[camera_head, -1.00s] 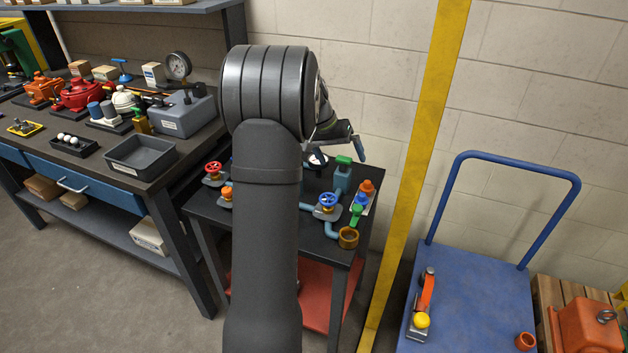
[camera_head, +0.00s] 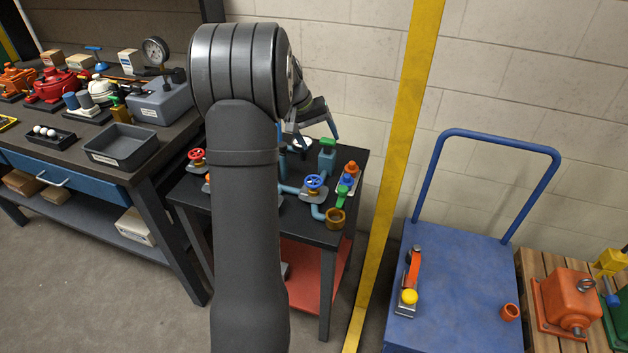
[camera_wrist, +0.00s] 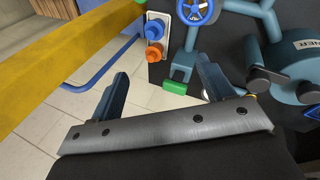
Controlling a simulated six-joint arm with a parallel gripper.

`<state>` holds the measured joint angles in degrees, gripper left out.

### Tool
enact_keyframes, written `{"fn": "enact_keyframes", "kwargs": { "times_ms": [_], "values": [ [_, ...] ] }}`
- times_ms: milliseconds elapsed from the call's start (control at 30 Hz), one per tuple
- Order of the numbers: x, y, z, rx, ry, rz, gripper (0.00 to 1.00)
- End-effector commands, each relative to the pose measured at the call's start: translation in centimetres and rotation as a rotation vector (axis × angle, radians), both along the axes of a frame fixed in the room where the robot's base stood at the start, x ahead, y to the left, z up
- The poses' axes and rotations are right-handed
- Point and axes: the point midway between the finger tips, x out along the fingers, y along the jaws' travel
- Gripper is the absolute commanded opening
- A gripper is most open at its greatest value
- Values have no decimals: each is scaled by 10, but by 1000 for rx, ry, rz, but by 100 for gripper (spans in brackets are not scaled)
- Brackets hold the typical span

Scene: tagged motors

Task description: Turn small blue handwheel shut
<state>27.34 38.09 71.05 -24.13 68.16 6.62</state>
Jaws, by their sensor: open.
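The small blue handwheel (camera_head: 314,182) sits on blue-grey pipework on the dark side table. In the wrist view its spoked wheel (camera_wrist: 198,9) shows at the top edge, partly cut off. My gripper (camera_head: 313,137) is above the back of the table, behind the handwheel and apart from it. In the wrist view my gripper (camera_wrist: 162,70) has its two fingers spread wide, with nothing held between them. A green-topped fitting (camera_wrist: 175,87) lies in view between the fingers; I cannot tell its distance from them.
A red handwheel (camera_head: 197,155) is left on the same table, partly beside my arm. Blue and orange knobs (camera_wrist: 155,40) stand on a plate near the blue wheel. A labelled blue-grey body (camera_wrist: 298,60) is at right. The yellow post (camera_head: 395,150) rises right of the table.

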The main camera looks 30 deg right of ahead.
Motion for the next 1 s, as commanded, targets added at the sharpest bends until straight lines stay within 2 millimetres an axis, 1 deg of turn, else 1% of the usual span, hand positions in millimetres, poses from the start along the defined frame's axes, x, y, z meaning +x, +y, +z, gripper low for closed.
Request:
{"fn": "enact_keyframes", "kwargs": {
  "times_ms": [100, 400, 600, 700, 800, 933, 1000],
  "values": [
    [3, 15, 4, 34, 103, 239, 74],
    [7, 49, 13, 126, 363, 855, 74],
    [9, 69, 18, 186, 515, 1225, 74],
    [9, 75, 19, 208, 566, 1352, 74],
    [9, 79, 20, 221, 597, 1431, 74],
    [8, 80, 17, 229, 612, 1468, 74],
    [7, 78, 11, 232, 615, 1470, 74]
  ]
}}
